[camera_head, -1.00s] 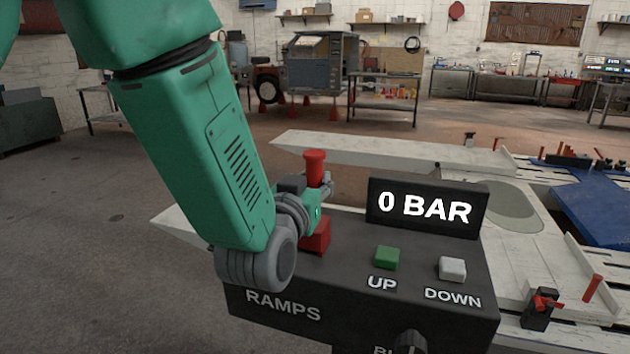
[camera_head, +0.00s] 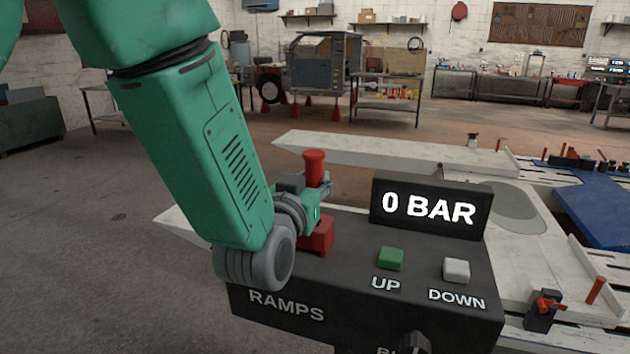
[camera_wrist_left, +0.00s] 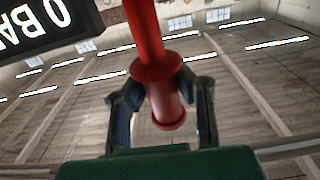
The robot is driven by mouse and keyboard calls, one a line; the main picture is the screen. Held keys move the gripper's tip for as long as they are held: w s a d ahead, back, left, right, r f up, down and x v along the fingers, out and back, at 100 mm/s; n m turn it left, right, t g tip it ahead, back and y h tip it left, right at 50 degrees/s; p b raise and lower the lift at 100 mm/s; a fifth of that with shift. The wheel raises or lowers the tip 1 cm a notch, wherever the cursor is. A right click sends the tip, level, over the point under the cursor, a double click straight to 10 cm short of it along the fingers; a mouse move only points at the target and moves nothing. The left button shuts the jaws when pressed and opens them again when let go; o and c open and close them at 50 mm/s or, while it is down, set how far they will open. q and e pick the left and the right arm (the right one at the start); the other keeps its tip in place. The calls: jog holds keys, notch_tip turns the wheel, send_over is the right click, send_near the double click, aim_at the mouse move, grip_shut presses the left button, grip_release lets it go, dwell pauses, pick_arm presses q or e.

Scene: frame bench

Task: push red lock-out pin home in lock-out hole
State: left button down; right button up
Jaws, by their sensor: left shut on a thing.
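The red lock-out pin (camera_head: 315,168) stands upright above the control box in the head view, its flanged head on top. My left gripper (camera_head: 318,189) is shut on the pin. In the left wrist view the pin (camera_wrist_left: 155,70) runs between the two fingers of my left gripper (camera_wrist_left: 163,104). Below it a red block (camera_head: 318,236) sits on the box top, partly hidden by my gripper and arm. The lock-out hole itself is hidden, and I cannot tell how deep the pin sits. My right gripper is not in view.
The dark control box (camera_head: 350,246) carries a 0 BAR display (camera_head: 430,209), a green UP button (camera_head: 390,259) and a white DOWN button (camera_head: 456,270). A pale ramp (camera_head: 380,152) lies behind. A blue plate (camera_head: 600,205) is at the right. Open floor lies at the left.

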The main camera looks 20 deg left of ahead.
pick_arm(q)
jog(key=shift+f+b, duration=1.95)
jog(key=shift+f, duration=0.5)
jog(key=c, duration=1.3)
grip_release()
jog(key=shift+f, duration=0.1)
jog(key=shift+s, duration=0.1)
jog(key=s, duration=0.6)
jog(key=shift+s+a, duration=0.1)
jog(key=shift+s, duration=0.5)
jog(key=shift+f, duration=0.1)
